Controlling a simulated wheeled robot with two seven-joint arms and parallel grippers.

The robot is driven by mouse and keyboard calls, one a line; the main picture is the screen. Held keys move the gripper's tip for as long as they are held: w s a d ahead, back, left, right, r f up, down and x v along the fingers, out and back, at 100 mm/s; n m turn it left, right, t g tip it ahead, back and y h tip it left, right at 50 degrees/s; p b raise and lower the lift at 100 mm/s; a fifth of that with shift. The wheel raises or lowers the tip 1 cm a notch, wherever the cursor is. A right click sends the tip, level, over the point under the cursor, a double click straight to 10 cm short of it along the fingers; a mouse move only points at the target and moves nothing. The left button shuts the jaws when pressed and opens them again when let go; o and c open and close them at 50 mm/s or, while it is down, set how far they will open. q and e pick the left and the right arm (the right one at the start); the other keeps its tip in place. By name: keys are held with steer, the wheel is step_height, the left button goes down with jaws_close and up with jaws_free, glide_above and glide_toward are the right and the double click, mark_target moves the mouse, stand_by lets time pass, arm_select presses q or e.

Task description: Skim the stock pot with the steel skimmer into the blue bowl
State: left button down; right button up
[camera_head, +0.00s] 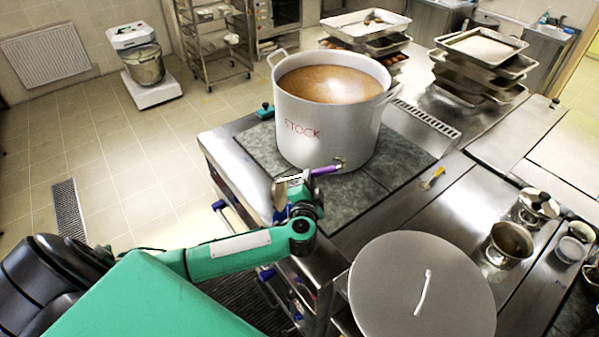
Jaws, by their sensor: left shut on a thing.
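The large pale stock pot (325,130), marked STOCK in red, stands upright on a dark stone slab and is full of brown liquid with a pale patch of glare or foam. My left gripper (302,187) is in front of the pot, low by its near side, and is shut on a purple-handled tool (325,170). A flat steel-coloured part (280,193) shows at the gripper's left. I cannot tell whether this is the skimmer, or whether the tool touches the pot. I see no blue bowl. My right gripper is not in view.
A large round grey disc (420,300) with a white bar on it is at the front right. Metal cups (508,243) stand on the right counter. Stacked trays (480,48) are behind. A teal-handled item (265,111) lies left of the pot. A small yellow item (433,177) lies right.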

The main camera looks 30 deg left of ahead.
arm_select(q)
steer(key=w+d+f+m, duration=0.1)
steer(key=d+f+m, duration=0.2)
steer(key=d, duration=0.2)
steer(key=shift+w+f+m, duration=0.25)
steer(key=shift+f+m, duration=0.05)
steer(key=shift+f, duration=0.1)
steer(key=shift+y, duration=0.3)
steer(key=shift+f, duration=0.1)
stand_by(1.2)
steer(key=d+f+m, duration=0.2)
steer(key=f+m, duration=0.2)
steer(key=f, duration=0.2)
steer(key=w+d+f+m+t, duration=0.1)
steer(key=d+f+m, duration=0.2)
steer(key=f, duration=0.3)
steer(key=shift+w+m+t, duration=0.25)
steer(key=shift+m+t, duration=0.05)
steer(key=shift+m, duration=0.6)
steer(key=shift+f, duration=0.1)
stand_by(0.9)
